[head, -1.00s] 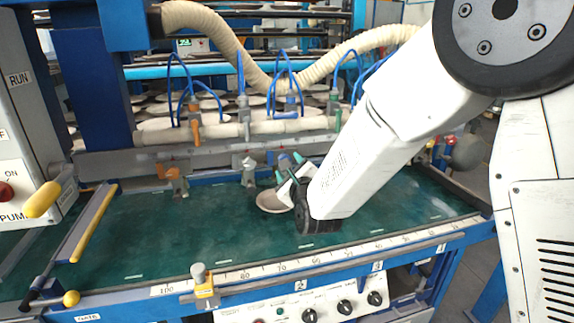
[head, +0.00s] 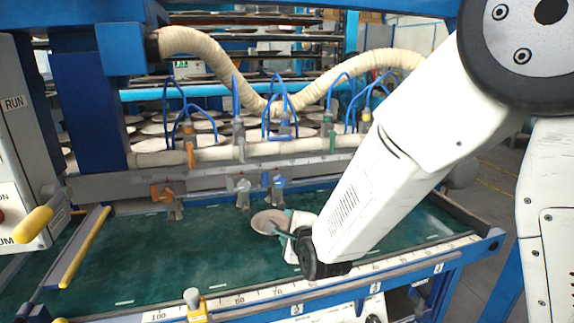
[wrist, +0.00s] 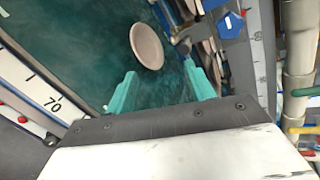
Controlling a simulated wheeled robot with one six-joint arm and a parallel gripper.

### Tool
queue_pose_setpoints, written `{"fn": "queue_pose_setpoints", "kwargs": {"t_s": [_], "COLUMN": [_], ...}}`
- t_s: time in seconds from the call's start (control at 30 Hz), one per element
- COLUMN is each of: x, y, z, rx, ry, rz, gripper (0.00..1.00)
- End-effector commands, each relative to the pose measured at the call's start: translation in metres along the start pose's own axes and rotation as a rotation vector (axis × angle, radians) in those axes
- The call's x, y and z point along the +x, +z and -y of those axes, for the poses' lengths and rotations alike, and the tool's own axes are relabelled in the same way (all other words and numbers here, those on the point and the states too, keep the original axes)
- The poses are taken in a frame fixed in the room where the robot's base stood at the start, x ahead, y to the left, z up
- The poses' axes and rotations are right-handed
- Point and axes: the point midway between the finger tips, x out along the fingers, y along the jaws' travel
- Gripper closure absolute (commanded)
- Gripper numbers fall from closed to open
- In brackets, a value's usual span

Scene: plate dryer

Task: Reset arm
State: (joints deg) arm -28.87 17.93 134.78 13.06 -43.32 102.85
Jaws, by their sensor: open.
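My gripper (head: 280,232) hangs at the end of my white arm, low over the green work surface. In the wrist view its two teal fingers (wrist: 160,88) are spread apart with nothing between them. A pale round plate (head: 270,221) lies on the green surface (head: 130,250), just beyond and left of my gripper in the head view. In the wrist view the plate (wrist: 147,46) is ahead of the fingertips, apart from them. My wrist hides part of the surface behind it.
A numbered ruler edge (head: 250,297) runs along the front of the table. Clamps (head: 243,188) and a rail with blue hoses stand behind the plate. A yellow-handled lever (head: 85,248) is at left. The left half of the green surface is mostly clear.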

Motion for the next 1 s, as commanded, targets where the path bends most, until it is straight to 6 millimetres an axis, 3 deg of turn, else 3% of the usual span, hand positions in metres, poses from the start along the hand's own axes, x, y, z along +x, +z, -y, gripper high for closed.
{"fn": "queue_pose_setpoints", "kwargs": {"t_s": [0.1,0.27,0.37,0.5,0.7,0.8,0.9,1.0], "x": [-0.023,-0.080,-0.129,-0.210,-0.327,-0.376,-0.409,-0.423], "y": [-0.011,-0.037,-0.055,-0.082,-0.111,-0.120,-0.126,-0.130], "z": [-0.033,-0.050,-0.050,-0.041,-0.023,-0.015,-0.008,0.001], "rx": [-0.320,-0.719,-0.932,-1.187,-1.392,-1.428,-1.427,-1.423], "ry": [0.255,0.569,0.744,0.956,1.150,1.195,1.202,1.168], "rz": [-0.005,0.079,0.180,0.365,0.616,0.678,0.657,0.583], "gripper": [0.47,0.47,0.47,0.47,0.47,0.47,0.47,0.47]}}
